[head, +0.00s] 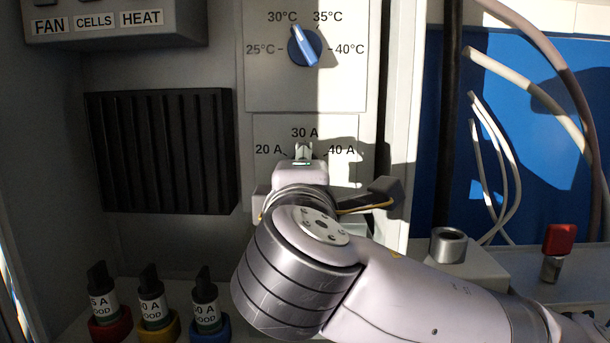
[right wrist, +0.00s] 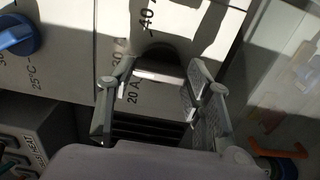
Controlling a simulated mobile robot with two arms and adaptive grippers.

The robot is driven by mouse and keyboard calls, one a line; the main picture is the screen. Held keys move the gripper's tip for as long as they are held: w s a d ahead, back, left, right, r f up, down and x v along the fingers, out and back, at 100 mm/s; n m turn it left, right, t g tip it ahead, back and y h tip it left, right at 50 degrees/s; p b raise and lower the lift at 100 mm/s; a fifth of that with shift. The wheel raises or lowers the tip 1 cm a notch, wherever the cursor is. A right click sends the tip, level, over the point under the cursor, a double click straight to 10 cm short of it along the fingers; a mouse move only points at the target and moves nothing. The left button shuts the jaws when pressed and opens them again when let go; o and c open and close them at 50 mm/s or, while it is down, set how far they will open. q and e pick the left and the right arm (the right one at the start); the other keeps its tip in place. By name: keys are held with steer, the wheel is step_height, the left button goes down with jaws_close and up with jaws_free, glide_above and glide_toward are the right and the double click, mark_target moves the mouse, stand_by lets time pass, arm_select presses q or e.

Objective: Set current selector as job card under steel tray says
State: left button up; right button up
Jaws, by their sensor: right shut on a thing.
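The current selector plate (head: 262,130) is marked 20 A, 30 A and 40 A. My right gripper (head: 303,152) is in front of it, just under the 30 A mark, and hides the selector knob in the head view. In the right wrist view my right gripper (right wrist: 158,88) has its fingers on either side of the dark selector knob (right wrist: 160,56) and is shut on it. Which mark the knob points to cannot be told. The steel tray and the job card are not in view. My left gripper is not in view.
A blue temperature knob (head: 305,46) sits above, pointing near 30°C. A black vent grille (head: 160,150) is at left. Several labelled black-topped plugs (head: 205,285) stand below it. A red-topped part (head: 559,240) and a metal socket (head: 448,243) are at right.

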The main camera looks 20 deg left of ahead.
steer(key=shift+f, duration=0.1)
steer(key=o, duration=1.1)
steer(key=shift+o, duration=0.2)
steer(key=v, duration=0.7)
steer(key=shift+s, duration=0.3)
